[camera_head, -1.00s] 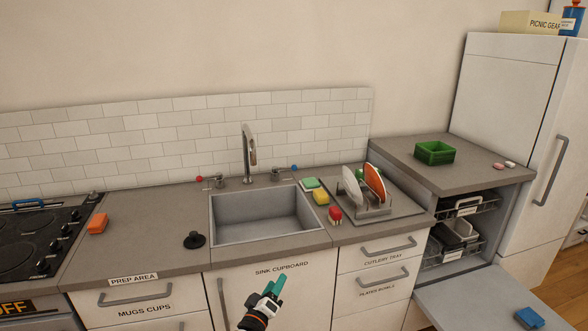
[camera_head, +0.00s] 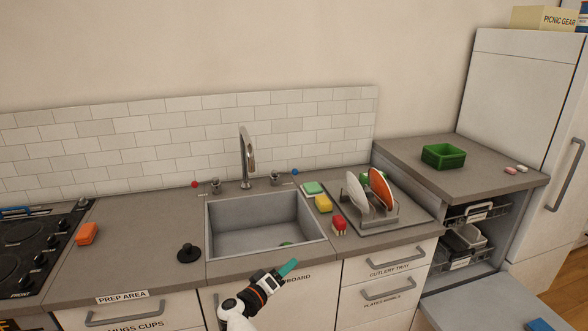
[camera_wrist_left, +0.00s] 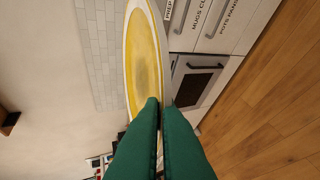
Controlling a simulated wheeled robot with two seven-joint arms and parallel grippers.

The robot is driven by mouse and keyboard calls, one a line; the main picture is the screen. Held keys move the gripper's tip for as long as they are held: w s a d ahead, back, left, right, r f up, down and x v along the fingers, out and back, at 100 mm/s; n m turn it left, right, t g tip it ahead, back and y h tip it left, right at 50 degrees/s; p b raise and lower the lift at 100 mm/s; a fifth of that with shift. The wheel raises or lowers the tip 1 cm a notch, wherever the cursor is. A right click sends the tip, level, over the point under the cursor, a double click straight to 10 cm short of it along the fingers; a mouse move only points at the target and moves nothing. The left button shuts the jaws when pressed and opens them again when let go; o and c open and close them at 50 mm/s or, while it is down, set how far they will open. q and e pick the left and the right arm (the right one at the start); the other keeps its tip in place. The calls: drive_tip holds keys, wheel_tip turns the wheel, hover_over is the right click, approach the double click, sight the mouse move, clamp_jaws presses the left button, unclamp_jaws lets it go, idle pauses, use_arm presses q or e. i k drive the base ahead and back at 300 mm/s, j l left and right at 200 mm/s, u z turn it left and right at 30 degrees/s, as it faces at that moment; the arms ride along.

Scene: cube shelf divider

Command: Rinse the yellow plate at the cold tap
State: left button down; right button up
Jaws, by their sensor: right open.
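The yellow plate (camera_wrist_left: 145,55), with a pale rim, shows edge-up in the left wrist view. My left gripper (camera_wrist_left: 160,104) has its green fingers closed on the plate's lower edge; neither shows in the head view. My right gripper (camera_head: 288,268) is open and empty in front of the sink's front edge. The cold tap handle (camera_head: 275,178) stands right of the spout (camera_head: 248,155), beside a blue marker (camera_head: 295,171). The hot tap handle (camera_head: 215,186) has a red marker (camera_head: 194,184). The grey sink (camera_head: 240,242) lies below the spout.
A green thing (camera_head: 286,242) shows in the sink bottom. A black plug (camera_head: 188,253) sits left of the sink. Sponges (camera_head: 323,203), a red brush (camera_head: 339,223) and a rack with plates (camera_head: 380,222) stand right. An open dishwasher door (camera_head: 490,305) juts out at lower right.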

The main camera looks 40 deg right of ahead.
sight(274, 173)
drive_tip(key=i+l, duration=0.95)
drive_tip(key=l, duration=0.2)
drive_tip(key=i+l, duration=0.1)
drive_tip(key=l, duration=0.2)
drive_tip(key=i+l, duration=0.15)
drive_tip(key=l, duration=0.15)
drive_tip(key=i+l, duration=0.1)
drive_tip(key=l, duration=0.25)
